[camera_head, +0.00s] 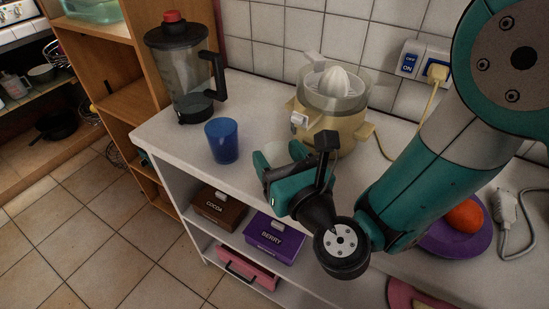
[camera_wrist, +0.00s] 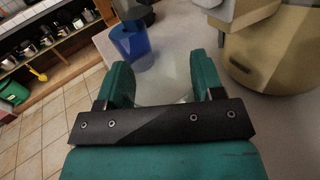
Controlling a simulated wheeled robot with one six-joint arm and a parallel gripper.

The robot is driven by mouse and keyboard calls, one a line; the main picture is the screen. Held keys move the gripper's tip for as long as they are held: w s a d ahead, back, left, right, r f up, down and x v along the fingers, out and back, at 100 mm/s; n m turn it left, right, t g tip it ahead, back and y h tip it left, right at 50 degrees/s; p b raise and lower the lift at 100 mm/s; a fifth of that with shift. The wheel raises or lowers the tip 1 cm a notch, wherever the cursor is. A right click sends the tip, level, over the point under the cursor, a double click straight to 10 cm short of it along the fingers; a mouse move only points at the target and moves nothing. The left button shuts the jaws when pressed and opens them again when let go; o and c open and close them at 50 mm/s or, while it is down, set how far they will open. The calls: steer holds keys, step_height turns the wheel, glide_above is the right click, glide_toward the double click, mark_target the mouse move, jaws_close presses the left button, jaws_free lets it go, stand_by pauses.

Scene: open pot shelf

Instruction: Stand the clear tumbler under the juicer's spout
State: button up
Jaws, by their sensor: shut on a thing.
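The cream juicer (camera_head: 345,128) with a white reamer and clear bowl stands at the back of the white counter. A pale block (camera_head: 299,119) juts from its front left and looks like the spout. In the wrist view the juicer's body (camera_wrist: 275,55) fills the upper right. My gripper (camera_head: 273,168) is in front and to the left of the juicer. In the wrist view its green fingers (camera_wrist: 162,72) are shut on the clear tumbler (camera_wrist: 165,82), which shows faintly between them. The tumbler's base is mostly hidden, so I cannot tell if it touches the counter.
A blue cup (camera_head: 222,142) stands left of my gripper, with a blender (camera_head: 185,75) behind it. Cocoa (camera_head: 220,207) and berry (camera_head: 274,238) boxes sit on the shelf below. A purple plate (camera_head: 455,240) with an orange fruit is at right. A yellow cord (camera_head: 431,100) runs from the wall socket.

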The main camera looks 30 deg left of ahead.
steer(key=shift+w+d+f, duration=0.1)
steer(key=shift+w+f, duration=0.1)
steer(key=shift+w, duration=0.25)
steer(key=shift+w+d+f+p, duration=0.15)
steer(key=shift+w+d, duration=0.1)
steer(key=shift+w, duration=0.9)
steer(key=shift+w+d+r+p, duration=0.1)
steer(key=shift+w+d+p, duration=0.1)
steer(key=shift+w, duration=0.9)
steer(key=shift+w+f, duration=0.2)
steer(key=shift+f, duration=0.05)
steer(key=shift+f+b, duration=0.4)
steer(key=shift+b, duration=0.2)
steer(key=o, duration=1.2)
steer(key=shift+c, duration=0.2)
steer(key=shift+s, duration=0.15)
